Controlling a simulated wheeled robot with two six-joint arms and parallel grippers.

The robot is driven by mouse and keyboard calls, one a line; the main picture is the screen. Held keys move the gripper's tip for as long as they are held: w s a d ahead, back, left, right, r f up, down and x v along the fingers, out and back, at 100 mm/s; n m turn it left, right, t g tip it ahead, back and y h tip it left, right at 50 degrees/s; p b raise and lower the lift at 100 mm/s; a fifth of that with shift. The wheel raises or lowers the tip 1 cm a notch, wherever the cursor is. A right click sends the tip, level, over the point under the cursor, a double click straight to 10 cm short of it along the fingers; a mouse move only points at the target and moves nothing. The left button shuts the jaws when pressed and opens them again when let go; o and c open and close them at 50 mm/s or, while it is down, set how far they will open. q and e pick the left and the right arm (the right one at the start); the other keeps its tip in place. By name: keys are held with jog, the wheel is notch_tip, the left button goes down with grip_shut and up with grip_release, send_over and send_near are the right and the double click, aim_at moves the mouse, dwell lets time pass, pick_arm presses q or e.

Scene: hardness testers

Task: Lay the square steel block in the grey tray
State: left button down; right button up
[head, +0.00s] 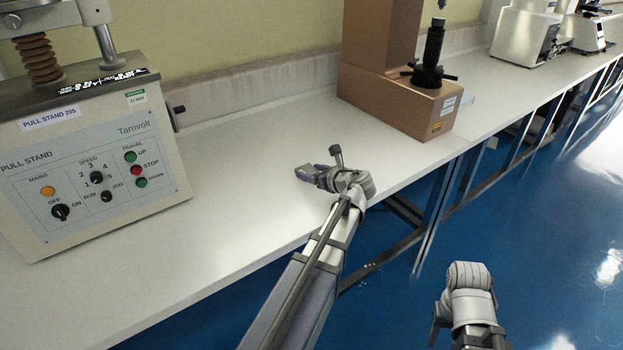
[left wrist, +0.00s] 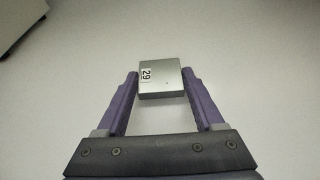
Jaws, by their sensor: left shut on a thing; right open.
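The square steel block (left wrist: 165,78) is a flat grey piece with a white label reading 29, seen in the left wrist view between the purple fingers. My left gripper (left wrist: 160,88) is shut on it by two opposite sides. In the head view my left gripper (head: 306,172) is over the white bench, near its front edge; the block is small and hard to make out there. My right gripper (head: 463,312) is low at the bottom right, over the blue floor, open and away from the bench; its fingers hardly show. I see no grey tray in either view.
A pull stand (head: 90,150) with a control panel stands at the left of the white bench (head: 235,205). A brown tester (head: 400,95) stands beyond my left gripper, and a pale machine (head: 525,38) further right. The bench between pull stand and brown tester is clear.

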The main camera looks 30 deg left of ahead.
pick_arm(q)
jog(key=shift+r, duration=0.1)
jog(key=shift+f, duration=0.2)
grip_release()
jog(key=shift+r, duration=0.2)
jog(key=p+v, duration=0.4)
jog(key=v, duration=0.7)
jog(key=shift+s+r+p, duration=0.1)
jog(key=shift+p, duration=0.2)
jog(key=shift+s+d, duration=0.15)
jog(key=shift+d, duration=0.25)
